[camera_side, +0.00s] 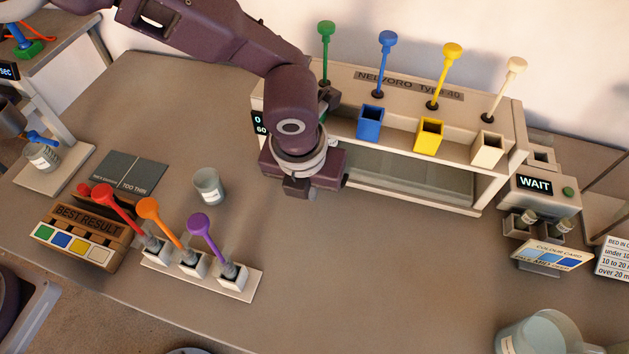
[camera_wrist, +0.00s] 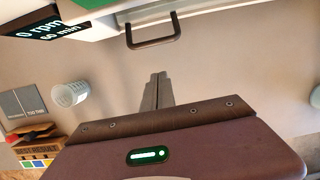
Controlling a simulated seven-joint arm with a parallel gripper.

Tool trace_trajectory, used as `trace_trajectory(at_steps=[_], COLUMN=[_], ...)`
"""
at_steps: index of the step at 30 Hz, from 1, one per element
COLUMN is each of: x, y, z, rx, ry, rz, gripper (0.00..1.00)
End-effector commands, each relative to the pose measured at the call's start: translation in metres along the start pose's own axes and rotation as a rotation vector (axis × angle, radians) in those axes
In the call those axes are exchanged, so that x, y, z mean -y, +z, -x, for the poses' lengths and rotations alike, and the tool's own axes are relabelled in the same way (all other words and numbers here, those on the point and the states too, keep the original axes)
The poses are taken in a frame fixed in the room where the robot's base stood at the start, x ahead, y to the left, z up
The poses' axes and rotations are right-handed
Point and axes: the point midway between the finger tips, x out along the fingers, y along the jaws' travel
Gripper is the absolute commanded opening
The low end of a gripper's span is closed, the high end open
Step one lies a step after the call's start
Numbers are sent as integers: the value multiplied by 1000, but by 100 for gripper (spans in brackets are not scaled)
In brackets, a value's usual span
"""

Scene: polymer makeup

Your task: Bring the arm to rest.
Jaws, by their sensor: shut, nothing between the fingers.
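My gripper (camera_side: 296,189) hangs over the table (camera_side: 330,270) in front of the left end of the cream dispenser rack. In the wrist view my gripper (camera_wrist: 158,78) shows its two grey fingers pressed together with nothing between them. It is apart from the objects around it. In the side view my arm comes in from the top left and hides part of the rack's left end.
The cream rack (camera_side: 395,85) holds colored levers and cups. A clear cup (camera_side: 208,187) stands left of my gripper. A holder (camera_side: 201,270) with red, orange and purple tools stands front left. A WAIT box (camera_side: 540,190) stands right. The table's front middle is clear.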

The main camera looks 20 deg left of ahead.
Motion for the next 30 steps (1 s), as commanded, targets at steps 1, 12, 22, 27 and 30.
trace_trajectory(at_steps=[1,12,22,27,30], x=[1,0,-69,-199,-256], y=[0,-3,22,2,-39], z=[15,70,135,227,259], rx=[1,-6,60,153,168], ry=[-3,2,15,-32,-119], rz=[0,-2,455,1417,2001], gripper=[0,0,0,0,0])
